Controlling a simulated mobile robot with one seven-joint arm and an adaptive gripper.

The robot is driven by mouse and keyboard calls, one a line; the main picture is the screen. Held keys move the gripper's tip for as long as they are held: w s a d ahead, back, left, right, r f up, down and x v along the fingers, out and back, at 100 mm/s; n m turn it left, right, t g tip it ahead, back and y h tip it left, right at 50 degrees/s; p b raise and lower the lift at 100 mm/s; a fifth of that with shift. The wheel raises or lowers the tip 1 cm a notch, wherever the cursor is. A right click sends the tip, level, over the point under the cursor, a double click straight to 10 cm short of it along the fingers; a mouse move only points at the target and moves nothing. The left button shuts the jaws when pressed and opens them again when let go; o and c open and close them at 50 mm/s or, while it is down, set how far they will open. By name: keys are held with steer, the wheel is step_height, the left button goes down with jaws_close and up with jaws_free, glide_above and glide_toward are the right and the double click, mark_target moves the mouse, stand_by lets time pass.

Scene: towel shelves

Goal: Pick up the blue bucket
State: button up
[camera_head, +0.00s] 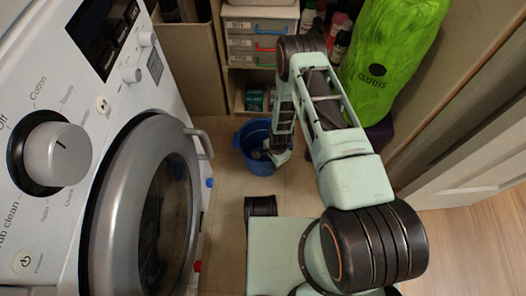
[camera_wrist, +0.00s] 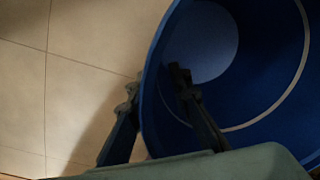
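The blue bucket (camera_head: 246,150) stands upright on the tiled floor in the head view, between the washing machine and the shelves. My gripper (camera_head: 272,156) is at its mouth, partly inside. In the wrist view the bucket (camera_wrist: 250,75) fills the right side, and its curved rim passes between the two fingers of my gripper (camera_wrist: 155,82). One finger is outside the wall, the other inside. The fingers are apart, with a visible gap between the inner finger and the rim. The bucket's far lower side is hidden.
A white washing machine (camera_head: 60,110) with a round door (camera_head: 150,215) stands close on the left. Shelves with drawers (camera_head: 255,45) are behind the bucket. A bright green bag (camera_head: 395,55) stands at the back right.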

jaws_close()
